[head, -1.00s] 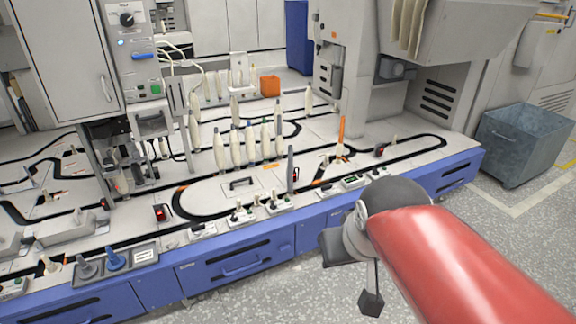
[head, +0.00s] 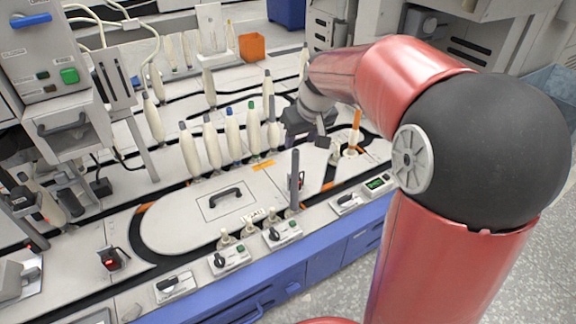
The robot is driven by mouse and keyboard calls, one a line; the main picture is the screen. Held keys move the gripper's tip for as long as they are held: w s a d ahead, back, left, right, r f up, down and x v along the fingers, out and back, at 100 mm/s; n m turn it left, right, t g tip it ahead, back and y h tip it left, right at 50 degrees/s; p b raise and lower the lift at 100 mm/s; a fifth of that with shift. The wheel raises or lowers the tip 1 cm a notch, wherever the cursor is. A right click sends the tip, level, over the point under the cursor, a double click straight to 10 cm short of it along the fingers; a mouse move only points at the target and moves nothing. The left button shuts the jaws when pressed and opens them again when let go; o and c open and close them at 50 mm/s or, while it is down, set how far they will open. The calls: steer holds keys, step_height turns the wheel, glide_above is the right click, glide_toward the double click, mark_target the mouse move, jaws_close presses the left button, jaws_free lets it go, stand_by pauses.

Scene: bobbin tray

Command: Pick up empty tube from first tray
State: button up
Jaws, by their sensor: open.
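My gripper (head: 307,138) is open, with its dark fingers pointing down over the back right of the machine table. A bare orange tube (head: 355,125) stands upright just right of the gripper, apart from it as far as I can tell. A bare dark grey tube (head: 294,180) stands upright nearer the front edge, below the gripper in the picture. Several full cream bobbins (head: 190,150) stand in a row to the left of the gripper. The bases under the tubes are small, and I cannot tell which is the first tray.
Black track lines run around a raised white panel with a black handle (head: 225,197). Small switch boxes (head: 229,258) line the front edge. An orange bin (head: 252,46) stands at the back. A control cabinet (head: 40,60) is at the left.

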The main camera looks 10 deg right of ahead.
mark_target(297, 152)
steer(key=b+x, duration=0.1)
steer(key=x, duration=0.7)
steer(key=shift+s, duration=0.15)
jaws_close()
